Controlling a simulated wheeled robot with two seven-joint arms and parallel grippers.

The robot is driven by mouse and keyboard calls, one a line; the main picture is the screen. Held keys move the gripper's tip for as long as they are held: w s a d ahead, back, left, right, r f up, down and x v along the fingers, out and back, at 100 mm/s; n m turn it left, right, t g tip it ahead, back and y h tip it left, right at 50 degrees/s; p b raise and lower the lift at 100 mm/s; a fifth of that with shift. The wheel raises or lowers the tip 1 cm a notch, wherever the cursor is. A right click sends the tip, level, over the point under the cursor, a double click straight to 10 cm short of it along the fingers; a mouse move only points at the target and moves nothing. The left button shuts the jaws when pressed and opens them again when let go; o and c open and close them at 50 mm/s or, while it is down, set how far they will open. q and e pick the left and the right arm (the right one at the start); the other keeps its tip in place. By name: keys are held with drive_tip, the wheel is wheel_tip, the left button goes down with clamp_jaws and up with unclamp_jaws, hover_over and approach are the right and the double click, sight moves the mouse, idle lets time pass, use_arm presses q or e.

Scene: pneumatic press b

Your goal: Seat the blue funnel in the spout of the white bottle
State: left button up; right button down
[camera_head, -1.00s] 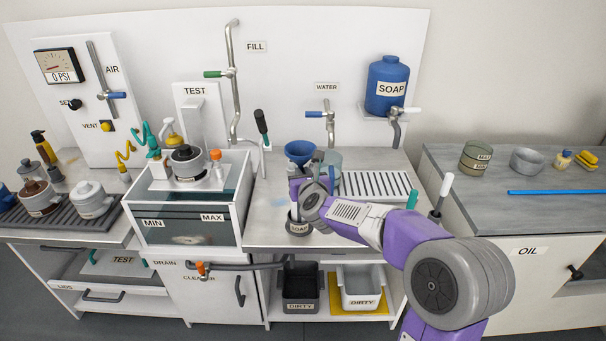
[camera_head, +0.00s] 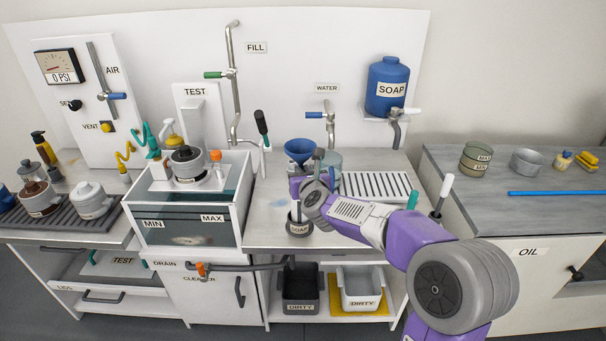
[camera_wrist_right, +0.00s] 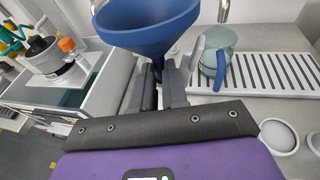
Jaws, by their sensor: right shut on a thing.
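The blue funnel (camera_head: 299,148) is held upright, wide mouth up, above the middle of the counter. It fills the top of the right wrist view (camera_wrist_right: 147,24). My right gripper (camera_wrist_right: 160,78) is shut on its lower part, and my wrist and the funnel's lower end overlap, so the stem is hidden. A white, rounded vessel with a short top (camera_head: 92,200) stands on the dark rack at the left; I cannot tell whether it is the white bottle. The funnel is well apart from it. My left gripper is not in view.
A glass-walled tank (camera_head: 188,226) stands left of the funnel. A bowl marked SOAP (camera_head: 299,228) is below my wrist. A translucent blue-grey jug (camera_wrist_right: 214,62) and a slatted drain (camera_head: 376,185) are to the right. The water tap (camera_head: 330,116) rises behind.

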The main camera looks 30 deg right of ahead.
drive_tip(key=shift+f, duration=0.6)
idle(0.3)
drive_tip(key=shift+r, duration=0.15)
drive_tip(key=shift+r+p, duration=0.3)
drive_tip(key=shift+r, duration=0.15)
drive_tip(key=shift+f, duration=0.65)
drive_tip(key=c, duration=1.1)
unclamp_jaws()
drive_tip(key=shift+f, duration=0.1)
drive_tip(key=shift+s, duration=0.1)
drive_tip(key=v, duration=0.7)
drive_tip(key=shift+s+a+r, duration=0.15)
drive_tip(key=shift+r, duration=0.15)
